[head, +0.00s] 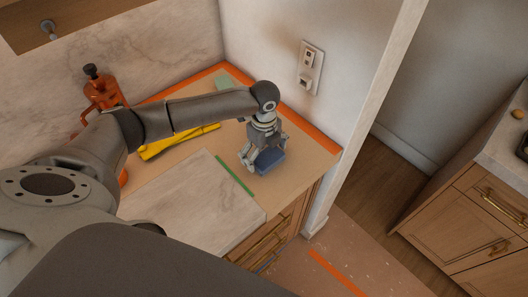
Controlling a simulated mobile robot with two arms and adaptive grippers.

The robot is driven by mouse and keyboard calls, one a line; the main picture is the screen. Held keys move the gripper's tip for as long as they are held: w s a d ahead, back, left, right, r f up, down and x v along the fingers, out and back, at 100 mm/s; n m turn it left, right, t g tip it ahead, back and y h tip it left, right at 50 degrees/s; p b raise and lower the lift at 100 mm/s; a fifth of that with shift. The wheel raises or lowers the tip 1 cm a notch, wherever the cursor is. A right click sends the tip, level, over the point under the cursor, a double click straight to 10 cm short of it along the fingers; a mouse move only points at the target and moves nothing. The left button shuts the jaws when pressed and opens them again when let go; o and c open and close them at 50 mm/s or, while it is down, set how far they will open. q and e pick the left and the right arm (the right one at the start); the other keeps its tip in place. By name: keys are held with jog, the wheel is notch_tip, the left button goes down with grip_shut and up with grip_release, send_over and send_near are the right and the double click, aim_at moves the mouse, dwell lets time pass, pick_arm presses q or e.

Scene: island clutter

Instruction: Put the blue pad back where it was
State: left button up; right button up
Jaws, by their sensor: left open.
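The blue pad (270,161) is a small dark blue block on the tan countertop, near its right end. My left gripper (259,160) points down over the pad, with its fingers at the pad's left and upper sides. The fingers are open, and part of the pad is hidden behind them. I cannot tell whether the fingers touch it. My right gripper is not in view.
A yellow tool (180,141) lies left of the gripper. A pale marble slab (190,203) with a green strip (234,174) lies in front. An orange device (104,92) stands at the back left. The wall with an outlet (310,67) rises behind.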

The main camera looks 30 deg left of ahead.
aim_at(264, 152)
pick_arm(q)
jog(key=shift+w+r, duration=0.1)
jog(key=shift+r, duration=0.45)
notch_tip(264, 152, up, 11)
jog(key=b, duration=0.3)
jog(key=shift+r, duration=0.15)
jog(key=shift+r, duration=0.1)
